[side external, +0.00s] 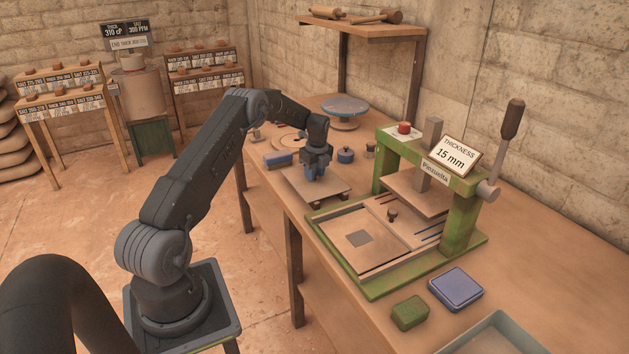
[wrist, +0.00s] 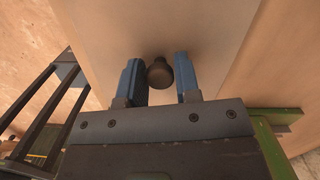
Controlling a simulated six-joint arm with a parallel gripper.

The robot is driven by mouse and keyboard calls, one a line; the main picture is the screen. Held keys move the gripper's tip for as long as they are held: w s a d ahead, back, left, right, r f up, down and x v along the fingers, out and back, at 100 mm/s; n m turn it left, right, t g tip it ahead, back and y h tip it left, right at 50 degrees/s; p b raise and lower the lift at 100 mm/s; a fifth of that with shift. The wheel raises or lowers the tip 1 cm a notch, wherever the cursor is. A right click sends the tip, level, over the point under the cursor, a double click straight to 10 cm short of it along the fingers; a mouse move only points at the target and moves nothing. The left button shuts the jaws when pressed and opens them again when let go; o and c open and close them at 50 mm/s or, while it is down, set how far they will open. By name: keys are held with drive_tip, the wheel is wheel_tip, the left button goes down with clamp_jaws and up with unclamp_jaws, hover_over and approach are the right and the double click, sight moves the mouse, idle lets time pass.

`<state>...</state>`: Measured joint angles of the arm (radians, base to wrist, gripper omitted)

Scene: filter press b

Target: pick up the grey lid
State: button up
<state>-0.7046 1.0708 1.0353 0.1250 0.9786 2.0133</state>
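The lid (side external: 303,184) is a flat grey-brown panel resting on small dark blocks on the bench. It also fills the middle of the wrist view (wrist: 210,35), where it looks pale tan. A dark round knob (wrist: 160,73) stands on it. My gripper (side external: 318,170) is right over the lid, pointing down. In the wrist view its two blue fingers (wrist: 160,80) are open, one on each side of the knob, with a narrow gap on both sides. In the side view the gripper hides the knob.
A green press (side external: 462,215) with a sliding plate and small knob stands right of the lid. A blue block (side external: 277,160) and a blue pot (side external: 345,155) are behind it. A green block (side external: 410,313), a blue box (side external: 456,288) and a tray (side external: 488,335) lie in front.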

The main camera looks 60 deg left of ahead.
drive_tip(key=c, duration=0.5)
drive_tip(key=shift+r, duration=0.1)
